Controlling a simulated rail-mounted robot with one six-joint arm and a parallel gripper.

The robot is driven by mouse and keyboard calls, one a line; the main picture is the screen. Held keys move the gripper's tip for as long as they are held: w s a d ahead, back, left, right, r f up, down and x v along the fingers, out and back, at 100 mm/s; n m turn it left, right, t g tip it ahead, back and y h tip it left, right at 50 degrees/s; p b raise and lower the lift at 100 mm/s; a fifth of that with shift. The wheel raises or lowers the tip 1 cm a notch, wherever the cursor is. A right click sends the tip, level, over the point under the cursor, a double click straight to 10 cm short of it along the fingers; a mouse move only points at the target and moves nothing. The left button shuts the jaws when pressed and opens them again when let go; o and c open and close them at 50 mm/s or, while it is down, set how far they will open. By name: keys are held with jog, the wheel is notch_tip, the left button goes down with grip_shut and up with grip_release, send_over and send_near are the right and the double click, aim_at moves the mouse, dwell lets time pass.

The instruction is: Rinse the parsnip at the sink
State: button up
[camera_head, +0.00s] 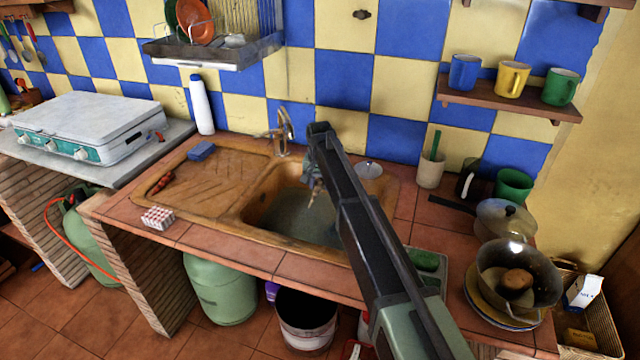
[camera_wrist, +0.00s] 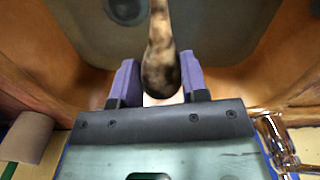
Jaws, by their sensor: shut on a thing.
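The parsnip, pale with brown patches, is held between the two purple fingers of my gripper (camera_wrist: 158,85) in the wrist view, where the parsnip (camera_wrist: 162,62) points away from the wrist. In the head view my gripper (camera_head: 314,184) is over the brown sink (camera_head: 262,190), largely hidden by my own arm, and the parsnip shows only as a small pale bit below it. The metal tap (camera_head: 285,132) stands behind the basin; part of a shiny metal tap (camera_wrist: 275,140) shows at lower right in the wrist view. I cannot make out running water.
On the drainboard are a blue sponge (camera_head: 202,150) and a small red thing (camera_head: 161,182). A red-and-white item (camera_head: 157,218) lies at the front edge.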

notch_tip(320, 180, down, 17)
jog(key=b, duration=1.5)
jog(key=shift+r+b, duration=0.1)
jog(key=shift+b, duration=0.3)
jog(key=shift+r, duration=0.1)
dwell(0.8)
notch_tip(320, 180, up, 19)
jog(key=p, duration=1.9)
jog(key=shift+r, duration=0.1)
dwell(1.2)
notch_tip(320, 180, up, 4)
jog(key=p, duration=0.5)
send_over(320, 230)
jog(key=shift+w+r, duration=0.1)
jog(key=shift+r, duration=0.05)
